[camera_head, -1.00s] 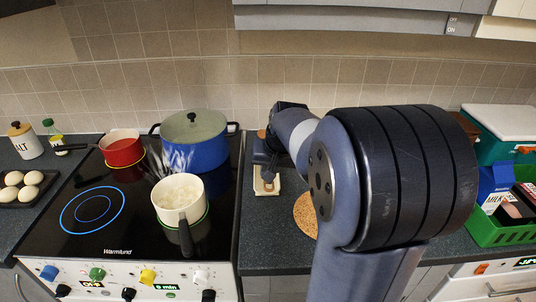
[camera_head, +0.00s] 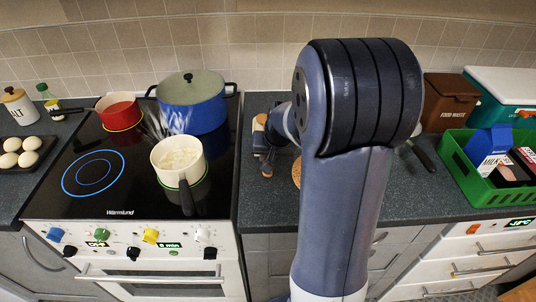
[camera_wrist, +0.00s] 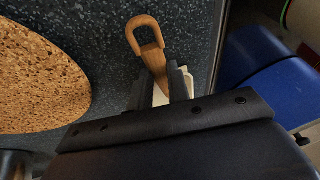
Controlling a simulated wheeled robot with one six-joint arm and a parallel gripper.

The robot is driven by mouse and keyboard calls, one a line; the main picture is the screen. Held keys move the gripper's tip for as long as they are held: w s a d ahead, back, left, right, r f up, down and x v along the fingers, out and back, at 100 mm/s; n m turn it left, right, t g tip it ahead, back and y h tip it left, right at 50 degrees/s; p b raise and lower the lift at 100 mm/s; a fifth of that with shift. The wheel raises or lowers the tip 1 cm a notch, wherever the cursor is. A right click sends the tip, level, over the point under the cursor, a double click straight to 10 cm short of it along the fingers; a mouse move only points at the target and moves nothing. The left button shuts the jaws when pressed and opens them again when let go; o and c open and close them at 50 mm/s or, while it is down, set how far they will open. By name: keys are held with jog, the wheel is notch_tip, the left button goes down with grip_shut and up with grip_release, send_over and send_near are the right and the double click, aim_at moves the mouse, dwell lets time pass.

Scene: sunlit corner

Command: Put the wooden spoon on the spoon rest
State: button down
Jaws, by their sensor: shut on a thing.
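The wooden spoon (camera_wrist: 147,35) shows in the wrist view as a brown handle with a loop at its end. My gripper (camera_wrist: 160,82) is shut on it, with one dark finger on each side. A pale surface (camera_wrist: 160,97), which looks like the spoon rest, shows between the fingers below the spoon; I cannot tell whether they touch. In the head view my gripper (camera_head: 262,150) is over the counter just right of the stove, partly behind my arm.
A cork mat (camera_wrist: 35,80) lies beside my gripper. A blue pot (camera_head: 192,105), a white saucepan (camera_head: 178,162) and a red pot (camera_head: 119,110) stand on the stove (camera_head: 120,195) to the left. A green crate (camera_head: 480,185) and a brown bin (camera_head: 445,100) are at right.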

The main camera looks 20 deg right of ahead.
jog(key=shift+f, duration=0.15)
jog(key=c, duration=1.3)
grip_release()
jog(key=shift+c, duration=0.2)
jog(key=v, duration=1)
jog(key=shift+r+b, duration=0.35)
jog(key=shift+r, duration=0.05)
jog(key=shift+d, duration=0.1)
